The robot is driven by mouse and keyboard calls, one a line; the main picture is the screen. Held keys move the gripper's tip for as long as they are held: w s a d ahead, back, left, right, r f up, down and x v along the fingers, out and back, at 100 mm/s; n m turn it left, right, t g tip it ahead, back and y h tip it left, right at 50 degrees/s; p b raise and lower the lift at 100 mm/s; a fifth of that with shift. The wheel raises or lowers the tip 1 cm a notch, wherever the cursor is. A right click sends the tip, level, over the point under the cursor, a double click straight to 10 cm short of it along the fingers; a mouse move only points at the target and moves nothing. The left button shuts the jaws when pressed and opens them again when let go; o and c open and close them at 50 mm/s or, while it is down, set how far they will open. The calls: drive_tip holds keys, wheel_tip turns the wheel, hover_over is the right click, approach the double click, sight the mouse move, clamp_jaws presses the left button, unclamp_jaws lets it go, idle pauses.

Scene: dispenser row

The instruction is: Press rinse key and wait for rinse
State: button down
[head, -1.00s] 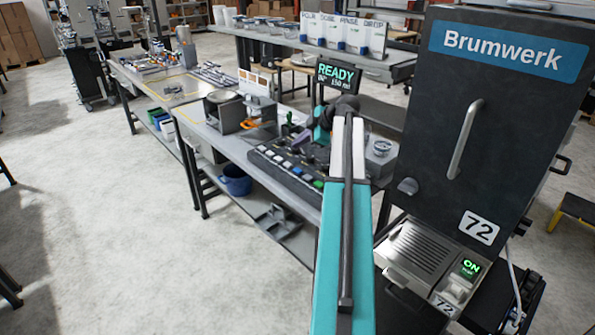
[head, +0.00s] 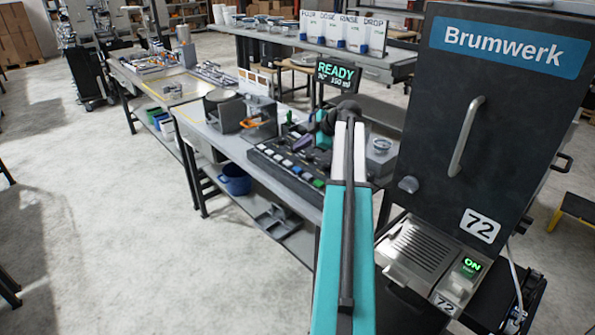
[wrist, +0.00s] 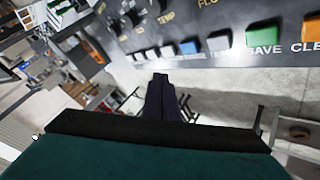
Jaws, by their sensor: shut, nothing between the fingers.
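The dark key panel (head: 285,165) sits on the bench with a row of small coloured keys. In the wrist view the panel (wrist: 200,22) crosses the top, showing a blue key (wrist: 188,47), a green key (wrist: 262,33) labelled SAVE and an orange key (wrist: 312,22). Labels by the blue and grey keys are too small to read, so I cannot tell which is rinse. My gripper (wrist: 160,77) is shut and empty, its tips below the key row in the picture and apparently apart from it. The display (head: 338,76) reads READY and 150 ml.
The black Brumwerk machine (head: 490,120) stands close at right, with a drip grid and a lit ON switch (head: 470,267). A pot stand (head: 228,112) and an orange-handled item (head: 258,115) are left of the panel. Open floor lies at left.

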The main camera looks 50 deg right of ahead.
sight(300, 170)
wheel_tip(300, 170, down, 4)
drive_tip(key=shift+r+b, duration=0.1)
drive_tip(key=shift+b, duration=0.4)
drive_tip(key=shift+f+b, duration=0.85)
drive_tip(key=shift+f, duration=0.2)
drive_tip(key=shift+f+b, duration=0.9)
drive_tip(key=shift+b, duration=0.25)
idle(2.1)
drive_tip(key=shift+r, duration=0.9)
drive_tip(key=shift+r, duration=0.15)
drive_tip(key=shift+r+p, duration=0.6)
drive_tip(key=shift+r, duration=1.75)
